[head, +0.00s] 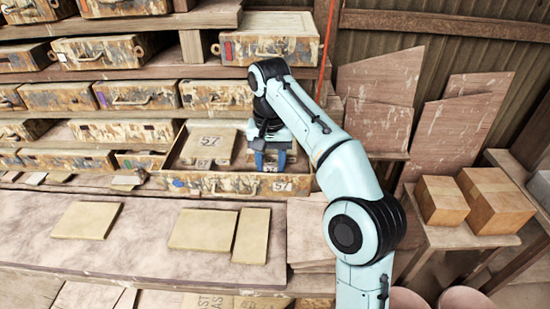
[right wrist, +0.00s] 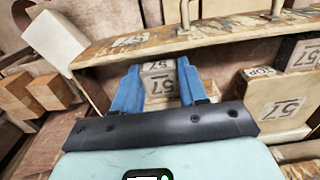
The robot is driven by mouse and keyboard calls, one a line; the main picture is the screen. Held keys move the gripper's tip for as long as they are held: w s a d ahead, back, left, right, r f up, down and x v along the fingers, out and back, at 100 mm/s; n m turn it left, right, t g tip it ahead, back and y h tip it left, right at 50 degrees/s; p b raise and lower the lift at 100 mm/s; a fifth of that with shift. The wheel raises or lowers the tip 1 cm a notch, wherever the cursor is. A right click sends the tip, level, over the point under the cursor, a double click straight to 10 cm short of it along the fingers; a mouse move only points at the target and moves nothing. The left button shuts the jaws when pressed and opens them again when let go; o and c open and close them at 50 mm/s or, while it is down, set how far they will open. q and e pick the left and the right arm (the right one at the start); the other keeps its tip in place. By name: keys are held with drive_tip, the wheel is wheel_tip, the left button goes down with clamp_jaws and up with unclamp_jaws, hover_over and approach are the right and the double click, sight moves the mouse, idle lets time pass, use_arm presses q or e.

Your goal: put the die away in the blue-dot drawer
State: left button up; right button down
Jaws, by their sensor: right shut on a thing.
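The blue-dot drawer (head: 232,185) is pulled open. A blue dot shows at the left of its stained front, and a 57 tag at the right. My right gripper (head: 271,164) reaches down into the right part of the drawer. Its blue fingers are shut on the die (right wrist: 158,68), a pale block with a 57 tag, seen between the fingertips in the right wrist view (right wrist: 160,82). I cannot tell whether the die touches the drawer floor. Pale blocks marked 57 (head: 208,146) lie in the drawer's left part. My left gripper is not in view.
Shelves of closed drawers with coloured dots, such as a red-dot one (head: 270,42), rise behind. Flat tan tiles (head: 87,220) lie on the bench (head: 140,238) in front. Wooden boxes (head: 494,200) stand on a stool at the right. The bench's left part has free room.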

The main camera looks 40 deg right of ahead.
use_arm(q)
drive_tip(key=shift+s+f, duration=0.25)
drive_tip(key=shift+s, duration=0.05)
use_arm(e)
drive_tip(key=shift+f, duration=0.4)
drive_tip(key=c, duration=0.5)
unclamp_jaws()
